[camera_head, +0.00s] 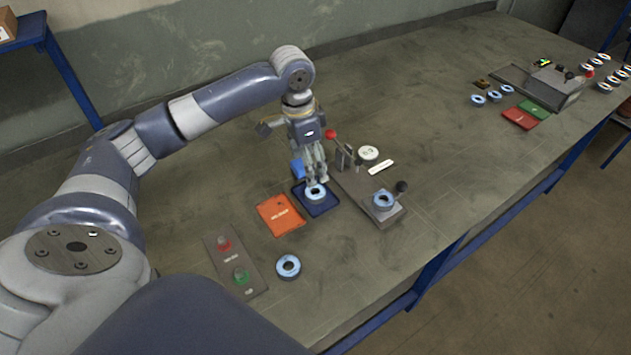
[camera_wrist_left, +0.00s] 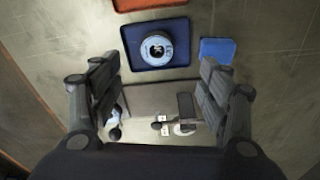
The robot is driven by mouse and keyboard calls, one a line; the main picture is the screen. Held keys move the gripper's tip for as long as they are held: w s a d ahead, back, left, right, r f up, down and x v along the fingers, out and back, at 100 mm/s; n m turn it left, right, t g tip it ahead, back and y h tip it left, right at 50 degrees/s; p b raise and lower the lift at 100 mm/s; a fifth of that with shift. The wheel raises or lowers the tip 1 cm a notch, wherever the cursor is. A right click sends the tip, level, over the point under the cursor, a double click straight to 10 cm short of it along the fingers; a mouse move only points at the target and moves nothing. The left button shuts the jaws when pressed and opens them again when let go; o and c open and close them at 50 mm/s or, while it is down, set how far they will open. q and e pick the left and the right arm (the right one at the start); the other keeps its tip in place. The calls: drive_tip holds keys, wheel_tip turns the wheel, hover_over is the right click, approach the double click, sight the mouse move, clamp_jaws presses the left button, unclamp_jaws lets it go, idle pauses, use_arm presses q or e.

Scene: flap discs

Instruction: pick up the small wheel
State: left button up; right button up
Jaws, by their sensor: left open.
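My left gripper (camera_head: 316,178) is open and empty, pointing down over the dark blue square tray (camera_head: 327,209). A small blue-and-white ring-shaped wheel (camera_head: 316,196) lies on that tray, partly covered by the fingertips. In the left wrist view the wheel (camera_wrist_left: 157,48) sits on the tray (camera_wrist_left: 133,32), ahead of the two spread fingers (camera_wrist_left: 158,85), with nothing between them holding it. A similar wheel (camera_head: 288,267) lies on the bare table nearer the front. Another similar wheel (camera_head: 383,200) rests on the grey fixture. My right gripper is not in view.
The grey fixture (camera_head: 362,208) with a red-knobbed lever stands right of the tray. An orange mat (camera_head: 280,214) and a plate with red and green buttons (camera_head: 236,264) lie to its left. A second station with several wheels (camera_head: 478,99) is far right. The table between is clear.

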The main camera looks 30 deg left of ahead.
sight(314, 188)
use_arm(q)
drive_tip(key=f, duration=0.3)
drive_tip(key=shift+d+f, duration=0.2)
drive_tip(key=shift+d, duration=0.1)
drive_tip(key=shift+w+f+p, duration=0.1)
drive_tip(key=shift+f+p, duration=0.3)
drive_tip(key=shift+f, duration=0.3)
drive_tip(key=f, duration=0.1)
drive_tip(key=f+p, duration=0.1)
drive_tip(key=f, duration=0.1)
drive_tip(key=shift+w+d+f, duration=0.15)
drive_tip(key=shift+d+f, duration=0.05)
drive_tip(key=shift+f, duration=0.05)
drive_tip(key=shift+w+f, duration=0.1)
drive_tip(key=shift+f, duration=0.35)
drive_tip(key=shift+c, duration=0.6)
drive_tip(key=c, duration=1.1)
